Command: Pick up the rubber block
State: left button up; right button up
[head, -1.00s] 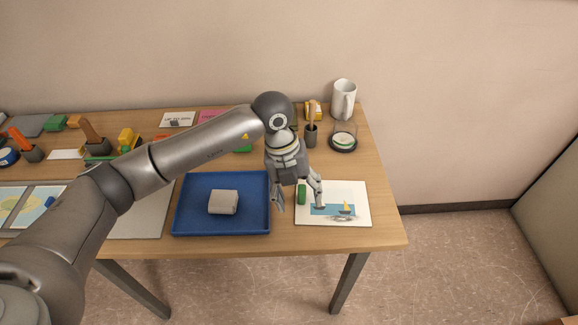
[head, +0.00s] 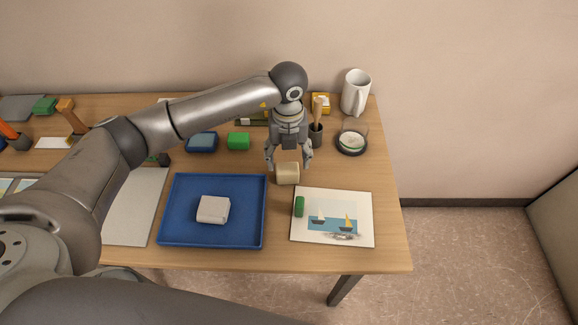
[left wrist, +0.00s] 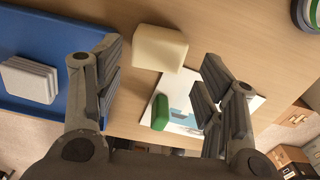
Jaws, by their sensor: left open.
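A cream block (head: 288,173), which looks like the rubber block, stands on the wooden table just behind the picture card. My left gripper (head: 289,163) is open and empty, pointing down, with its fingers behind and either side of the cream block in the head view. In the left wrist view the cream block (left wrist: 158,47) lies ahead, between the lines of the open fingers; I see no contact. A pale grey block (head: 213,209) lies in the blue tray (head: 171,235). My right gripper is not in view.
A sailboat picture card (head: 352,198) with a small green piece (head: 299,206) lies in front of the cream block. A brush cup (head: 315,136), a round dish (head: 351,143) and a white mug (head: 356,92) stand behind right. The table's right edge is bare.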

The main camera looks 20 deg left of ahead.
aim_at(287, 168)
pick_arm(q)
jog(key=shift+s+f, duration=0.3)
jog(key=shift+f, duration=0.4)
jog(key=shift+f+p, duration=0.3)
jog(key=f+p, duration=0.1)
jog(key=f, duration=0.1)
jog(key=f+p, duration=0.1)
jog(key=f, duration=0.1)
jog(key=shift+w+a+f, duration=0.1)
jog(key=shift+w+f, duration=0.1)
jog(key=shift+f, duration=0.2)
jog(key=shift+w+f, duration=0.1)
jog(key=shift+f, duration=0.05)
jog(key=c, duration=0.8)
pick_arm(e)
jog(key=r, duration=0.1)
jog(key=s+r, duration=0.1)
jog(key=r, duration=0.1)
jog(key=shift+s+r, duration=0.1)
pick_arm(q)
jog(key=shift+r, duration=0.2)
